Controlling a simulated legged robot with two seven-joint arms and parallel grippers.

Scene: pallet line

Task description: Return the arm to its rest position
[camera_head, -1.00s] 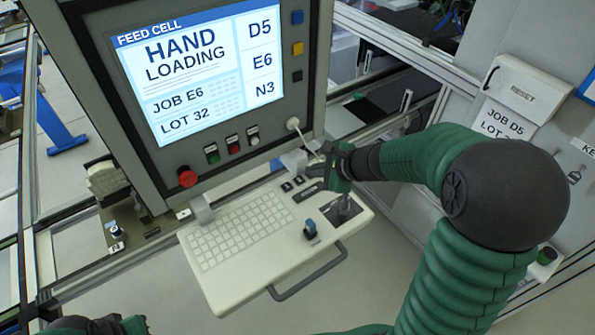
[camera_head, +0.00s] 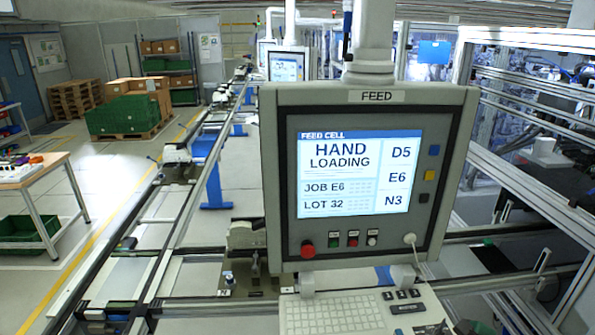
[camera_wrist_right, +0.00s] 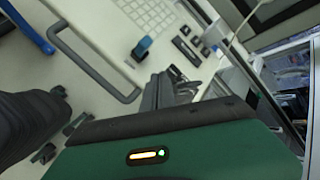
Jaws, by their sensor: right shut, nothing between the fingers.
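My right gripper (camera_wrist_right: 172,86) shows in the right wrist view as dark grey fingers, shut and empty, above the operator panel's keyboard shelf (camera_wrist_right: 92,14). A blue selector switch (camera_wrist_right: 142,46) stands on the shelf a little beyond the fingers. A grey handle bar (camera_wrist_right: 85,65) runs along the shelf's edge at left. In the head view neither gripper can be made out clearly. The left gripper is in neither current view.
The feed cell screen (camera_head: 353,170) stands upright in the middle, with its keyboard (camera_head: 332,314) below. Aluminium frames (camera_head: 530,95) stand at right. A conveyor line (camera_head: 190,215) runs at left. A workbench (camera_head: 38,170) and crates (camera_head: 122,115) stand farther left.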

